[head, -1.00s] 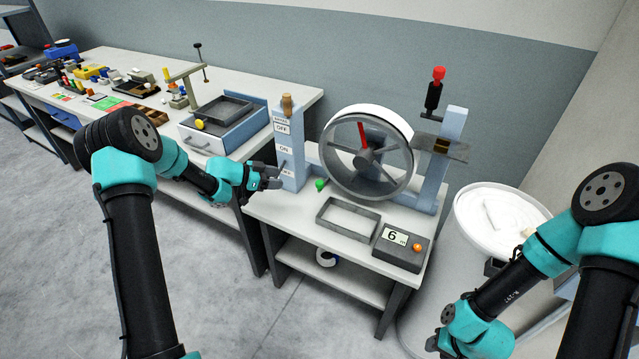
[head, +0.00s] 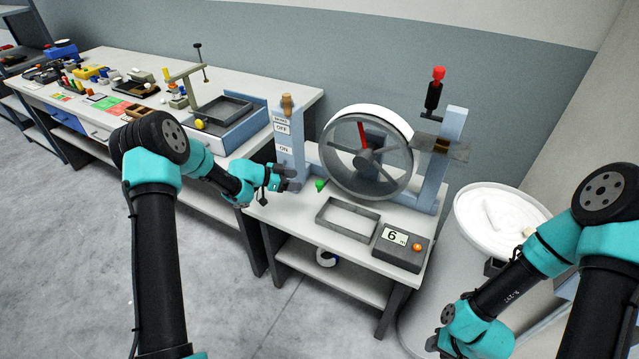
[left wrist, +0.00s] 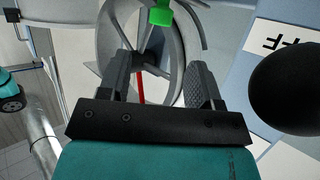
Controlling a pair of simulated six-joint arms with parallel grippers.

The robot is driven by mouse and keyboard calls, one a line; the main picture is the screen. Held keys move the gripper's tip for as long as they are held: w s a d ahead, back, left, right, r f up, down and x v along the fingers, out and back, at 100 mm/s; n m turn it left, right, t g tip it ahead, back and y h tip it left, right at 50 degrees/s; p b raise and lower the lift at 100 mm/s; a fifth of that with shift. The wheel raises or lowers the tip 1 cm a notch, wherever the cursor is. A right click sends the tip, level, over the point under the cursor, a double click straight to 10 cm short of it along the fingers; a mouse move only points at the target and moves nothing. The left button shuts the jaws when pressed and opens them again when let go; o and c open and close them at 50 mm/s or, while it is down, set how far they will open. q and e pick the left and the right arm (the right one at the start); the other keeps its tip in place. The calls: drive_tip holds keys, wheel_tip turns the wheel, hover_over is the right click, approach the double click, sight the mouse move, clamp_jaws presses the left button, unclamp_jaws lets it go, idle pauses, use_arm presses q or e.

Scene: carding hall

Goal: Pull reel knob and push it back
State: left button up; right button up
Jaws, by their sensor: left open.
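The reel is a grey spoked wheel (head: 367,153) with a red spoke, upright on the near bench. A small green knob (head: 320,185) sits low at the reel's left side. In the left wrist view the green knob (left wrist: 160,14) is at the top middle, beyond the fingertips. My left gripper (head: 294,180) is open and empty, just left of the green knob and apart from it. Its two fingers (left wrist: 160,78) frame the reel behind them. My right arm is at the lower right, and its gripper is outside the frame.
A grey frame (head: 347,220) and a counter box (head: 401,247) reading 6 lie in front of the reel. A white bin (head: 470,225) stands to the right.

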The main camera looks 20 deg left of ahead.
sight(319, 182)
use_arm(q)
drive_tip(key=x, duration=1)
drive_tip(key=shift+w+d, duration=0.1)
drive_tip(key=shift+d, duration=0.1)
clamp_jaws()
